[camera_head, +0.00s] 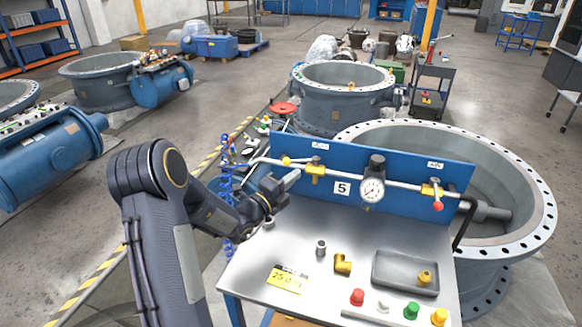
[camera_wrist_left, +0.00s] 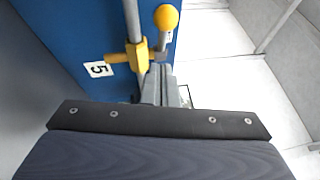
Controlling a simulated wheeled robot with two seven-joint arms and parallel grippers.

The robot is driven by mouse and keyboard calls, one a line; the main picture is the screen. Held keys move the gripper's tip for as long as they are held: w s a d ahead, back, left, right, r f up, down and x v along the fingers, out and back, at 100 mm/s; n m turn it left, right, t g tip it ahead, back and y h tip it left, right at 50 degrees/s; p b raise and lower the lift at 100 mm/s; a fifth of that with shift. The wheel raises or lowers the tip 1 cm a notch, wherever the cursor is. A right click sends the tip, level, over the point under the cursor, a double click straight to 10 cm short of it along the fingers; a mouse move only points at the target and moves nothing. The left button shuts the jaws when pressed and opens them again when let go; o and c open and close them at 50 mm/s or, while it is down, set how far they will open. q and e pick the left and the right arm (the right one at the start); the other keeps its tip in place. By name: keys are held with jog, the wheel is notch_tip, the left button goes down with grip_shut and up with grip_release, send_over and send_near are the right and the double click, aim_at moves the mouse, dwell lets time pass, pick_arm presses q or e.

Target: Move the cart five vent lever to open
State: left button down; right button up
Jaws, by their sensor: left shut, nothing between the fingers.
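The cart five panel (camera_head: 400,195) is blue, with a "5" plate (camera_head: 342,188) and a pipe along it. At its left end is a yellow valve (camera_head: 316,170) whose lever has a yellow knob (camera_head: 286,160); the label above is too small to read surely. In the left wrist view the yellow knob (camera_wrist_left: 166,18) and yellow valve body (camera_wrist_left: 141,55) are just beyond my fingers. My left gripper (camera_head: 293,179) is shut and empty, close below the lever; whether it touches is unclear. It also shows in the wrist view (camera_wrist_left: 158,82). My right gripper is out of view.
A second yellow valve with a red-knobbed lever (camera_head: 437,205) and a gauge (camera_head: 373,189) are farther right. The steel cart top (camera_head: 310,235) holds a grey tray (camera_head: 376,280), fittings and coloured buttons. A large flanged ring (camera_head: 540,205) stands behind.

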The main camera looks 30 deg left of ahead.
aim_at(287, 164)
pick_arm(q)
jog(key=shift+w+a+r, duration=0.25)
jog(key=shift+w+a, duration=0.6)
jog(key=shift+w, duration=0.2)
jog(key=m+h, duration=0.1)
jog(key=w+a+m+g+h+p, duration=0.1)
jog(key=h, duration=0.1)
jog(key=a+m+h, duration=0.1)
jog(key=shift+w+g+h+p, duration=0.3)
jog(key=shift+h, duration=0.1)
jog(key=shift+w+a, duration=0.3)
